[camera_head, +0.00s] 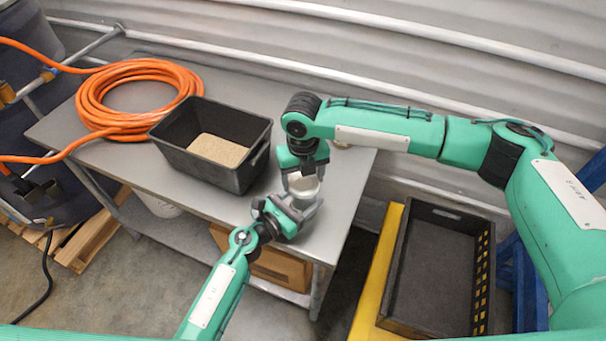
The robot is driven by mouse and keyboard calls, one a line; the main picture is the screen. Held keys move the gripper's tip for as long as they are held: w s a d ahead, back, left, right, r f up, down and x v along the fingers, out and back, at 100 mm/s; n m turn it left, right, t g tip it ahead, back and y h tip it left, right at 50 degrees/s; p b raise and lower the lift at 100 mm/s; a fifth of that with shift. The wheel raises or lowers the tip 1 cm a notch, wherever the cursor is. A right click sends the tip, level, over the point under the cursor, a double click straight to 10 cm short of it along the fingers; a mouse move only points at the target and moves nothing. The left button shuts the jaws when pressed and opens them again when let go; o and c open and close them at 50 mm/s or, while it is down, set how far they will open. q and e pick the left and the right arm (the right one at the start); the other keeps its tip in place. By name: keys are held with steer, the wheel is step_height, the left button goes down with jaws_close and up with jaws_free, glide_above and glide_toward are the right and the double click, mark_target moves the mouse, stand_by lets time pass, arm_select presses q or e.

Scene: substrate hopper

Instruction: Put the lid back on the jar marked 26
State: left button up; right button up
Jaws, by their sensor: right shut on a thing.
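A small pale jar (310,199) is near the front right edge of the metal table, partly hidden by both grippers. No number can be read on it. My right gripper (302,177) points down from above and is shut on the whitish lid (303,184) at the jar's top. I cannot tell whether the lid rests on the rim or is just above it. My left gripper (297,207) reaches in from the front left, with its fingers at the jar's lower side. Whether they grip it or only stand around it is hidden.
A black bin (178,160) with tan grain stands left of the jar on the table (230,208). A coiled orange hose (90,105) lies behind it. A black crate (398,268) is at the lower right.

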arm_select(q)
jaws_close()
arm_select(e)
steer(key=m, duration=0.3)
steer(key=shift+m, duration=0.4)
steer(key=m, duration=1)
steer(key=shift+s+d+f, duration=0.1)
steer(key=shift+d, duration=0.05)
steer(key=m, duration=0.6)
steer(key=shift+s+m, duration=0.1)
steer(key=shift+m, duration=0.3)
arm_select(q)
steer(key=shift+f, duration=0.1)
arm_select(e)
steer(key=m, duration=0.6)
steer(key=shift+s+m, duration=0.1)
steer(key=shift+m, duration=0.3)
steer(key=m, duration=1.2)
steer(key=shift+s+a+m, duration=0.1)
steer(key=shift+a+m, duration=0.1)
steer(key=shift+m, duration=0.2)
steer(key=m, duration=0.6)
steer(key=shift+m, duration=0.4)
steer(key=m, duration=0.6)
steer(key=shift+w+m, duration=0.2)
steer(key=shift+m, duration=0.1)
steer(key=o, duration=1)
steer(key=shift+o, duration=0.2)
